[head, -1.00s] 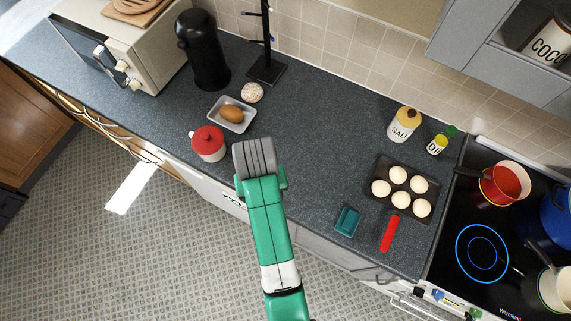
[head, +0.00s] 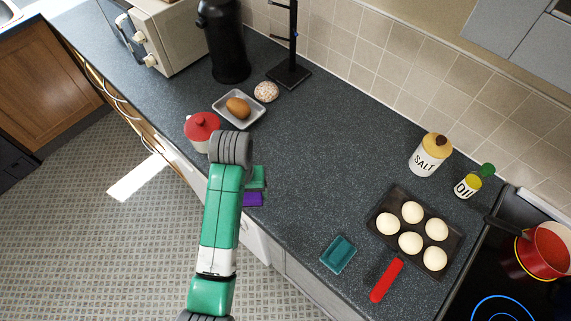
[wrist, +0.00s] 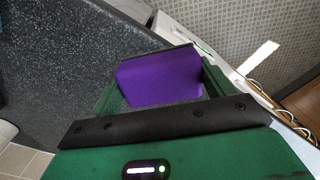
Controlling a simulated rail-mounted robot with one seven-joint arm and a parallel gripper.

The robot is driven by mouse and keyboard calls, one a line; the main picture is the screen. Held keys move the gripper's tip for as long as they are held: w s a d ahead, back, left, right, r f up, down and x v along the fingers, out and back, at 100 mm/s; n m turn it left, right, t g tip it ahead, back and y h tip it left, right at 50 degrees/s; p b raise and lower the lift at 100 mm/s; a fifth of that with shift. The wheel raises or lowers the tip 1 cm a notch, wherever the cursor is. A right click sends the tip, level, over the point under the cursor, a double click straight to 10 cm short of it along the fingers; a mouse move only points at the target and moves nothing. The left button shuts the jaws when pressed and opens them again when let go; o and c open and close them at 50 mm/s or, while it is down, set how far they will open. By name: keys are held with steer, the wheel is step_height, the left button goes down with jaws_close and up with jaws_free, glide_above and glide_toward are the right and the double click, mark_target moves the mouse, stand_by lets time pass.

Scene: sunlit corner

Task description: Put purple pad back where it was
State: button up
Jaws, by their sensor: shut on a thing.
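The purple pad (wrist: 160,78) sits between the two green fingers of my gripper (wrist: 156,90) in the wrist view, and the gripper is shut on it. In the head view the purple pad (head: 252,199) shows just right of my arm, at the front edge of the dark counter. One green finger of my gripper (head: 257,178) shows beside it; the other finger is hidden behind my arm. I cannot tell whether the pad touches the counter.
The counter (head: 320,160) between is clear.

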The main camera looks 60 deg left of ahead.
steer(key=shift+a, duration=0.1)
steer(key=w+a+b, duration=0.1)
steer(key=w+a, duration=0.2)
steer(key=a, duration=0.1)
steer(key=w+a+f+b, duration=0.1)
steer(key=w+a, duration=0.2)
steer(key=a, duration=0.1)
steer(key=w+a+b, duration=0.1)
steer(key=w+a, duration=0.2)
steer(key=a, duration=0.1)
steer(key=shift+w+a+f+b, duration=0.15)
steer(key=shift+w+f+b, duration=0.1)
steer(key=shift+b, duration=0.15)
steer(key=shift+w+a+f+b, duration=0.1)
steer(key=shift+f+b, duration=0.45)
steer(key=shift+f, duration=1.15)
steer(key=shift+f, duration=0.15)
steer(key=o, duration=0.6)
steer(key=shift+c, duration=0.2)
steer(key=o, duration=0.3)
step_height(320, 180, up, 12)
steer(key=shift+r+p, duration=0.15)
steer(key=shift+p, duration=1.05)
